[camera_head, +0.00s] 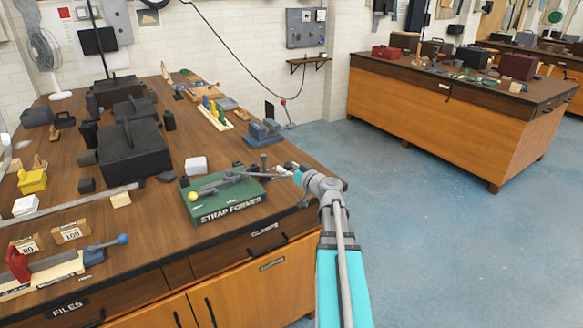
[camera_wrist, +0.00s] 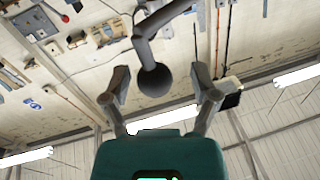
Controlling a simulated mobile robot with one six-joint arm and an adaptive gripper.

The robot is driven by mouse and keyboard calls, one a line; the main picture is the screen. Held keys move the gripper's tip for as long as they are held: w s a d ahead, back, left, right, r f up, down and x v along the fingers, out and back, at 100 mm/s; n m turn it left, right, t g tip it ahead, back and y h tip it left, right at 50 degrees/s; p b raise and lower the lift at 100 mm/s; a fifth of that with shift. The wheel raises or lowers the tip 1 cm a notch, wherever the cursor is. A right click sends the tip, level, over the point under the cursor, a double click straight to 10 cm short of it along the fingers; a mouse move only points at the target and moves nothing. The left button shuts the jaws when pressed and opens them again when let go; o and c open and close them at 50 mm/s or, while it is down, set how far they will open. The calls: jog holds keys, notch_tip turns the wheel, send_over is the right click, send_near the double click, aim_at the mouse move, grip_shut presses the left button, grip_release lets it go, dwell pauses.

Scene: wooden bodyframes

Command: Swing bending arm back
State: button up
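The green strap former (camera_head: 232,205) stands near the table's front right corner. Its grey bending arm (camera_head: 228,182) lies across the top, running right towards my gripper (camera_head: 290,170). A small yellow ball (camera_head: 193,196) sits at the former's left end. In the wrist view my gripper (camera_wrist: 160,88) is open, its two fingers spread. A dark round knob (camera_wrist: 154,80) on a bent rod (camera_wrist: 146,42) appears between the fingers, with a gap on each side. I cannot tell how deep it sits between them. The arm's right end is partly hidden in the head view.
A blue-knobbed tool (camera_head: 107,247) lies front left. Open floor (camera_head: 430,230) is to the right.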

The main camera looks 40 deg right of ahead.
jog(key=shift+d, duration=0.1)
jog(key=s+d, duration=0.1)
jog(key=s, duration=1)
jog(key=shift+s, duration=0.4)
dwell(0.6)
jog(key=w+a+f+n+g+y+p, duration=0.1)
jog(key=w+a+f+g+y, duration=0.15)
jog(key=a, duration=0.45)
jog(key=w+a+f+n+g+y+p, duration=0.1)
jog(key=a+f+g, duration=0.15)
jog(key=a, duration=0.45)
jog(key=w+a+f+n+g+y+p, duration=0.1)
jog(key=a+f+g+y, duration=0.1)
jog(key=a+g, duration=0.35)
jog(key=s+a+f+m+g+h+p, duration=0.1)
jog(key=s+a+f+g+h+p, duration=0.1)
jog(key=a, duration=0.6)
jog(key=s+a+f+m+g+h+p, duration=0.1)
jog(key=s+a+f+g+h+p, duration=0.1)
jog(key=s+a+g+h, duration=0.3)
jog(key=shift+s+a+p, duration=0.25)
jog(key=shift+a+p, duration=0.1)
jog(key=shift+a, duration=1.65)
